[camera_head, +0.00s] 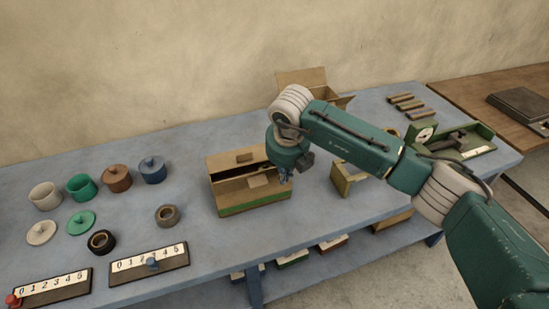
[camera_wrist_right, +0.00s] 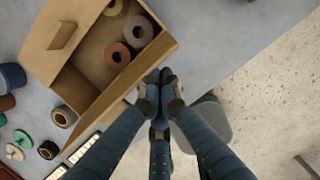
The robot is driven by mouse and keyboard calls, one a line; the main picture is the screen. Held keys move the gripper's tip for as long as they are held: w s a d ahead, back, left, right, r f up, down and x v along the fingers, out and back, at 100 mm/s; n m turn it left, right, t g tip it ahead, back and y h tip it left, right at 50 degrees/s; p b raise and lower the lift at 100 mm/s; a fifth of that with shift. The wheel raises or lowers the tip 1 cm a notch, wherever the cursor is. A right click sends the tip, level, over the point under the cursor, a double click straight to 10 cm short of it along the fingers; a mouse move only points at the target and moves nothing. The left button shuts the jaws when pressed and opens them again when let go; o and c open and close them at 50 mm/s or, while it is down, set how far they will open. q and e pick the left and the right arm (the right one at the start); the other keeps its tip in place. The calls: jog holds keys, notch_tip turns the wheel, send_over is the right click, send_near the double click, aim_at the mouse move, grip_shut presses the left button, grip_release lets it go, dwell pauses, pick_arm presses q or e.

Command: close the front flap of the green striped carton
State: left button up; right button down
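The green striped carton (camera_head: 252,207) stands near the table's front edge, with a green band low on its front. In the right wrist view the carton (camera_wrist_right: 125,82) is open on top, with its interior and several rolls showing. One flap (camera_wrist_right: 62,35) with a small tab lies on the far side. I cannot clearly tell the front flap from the front wall. My right gripper (camera_head: 285,176) is at the carton's right front corner. In the wrist view its fingertips (camera_wrist_right: 160,77) are together, close by the wall, with nothing seen between them; contact is unclear. My left gripper is out of view.
Another open carton (camera_head: 302,78) is behind my right arm. A yellowish box (camera_head: 345,180) and a green tray (camera_head: 480,146) are on the right.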

jog(key=w+a+b, duration=0.2)
jog(key=w+b, duration=0.2)
jog(key=w, duration=0.3)
jog(key=shift+w+r, duration=0.25)
jog(key=shift+r, duration=0.15)
dwell(0.3)
dwell(0.8)
jog(key=w+p+v, duration=0.2)
jog(key=p+v, duration=0.2)
jog(key=v, duration=0.4)
jog(key=shift+r, duration=0.6)
jog(key=shift+s, duration=0.1)
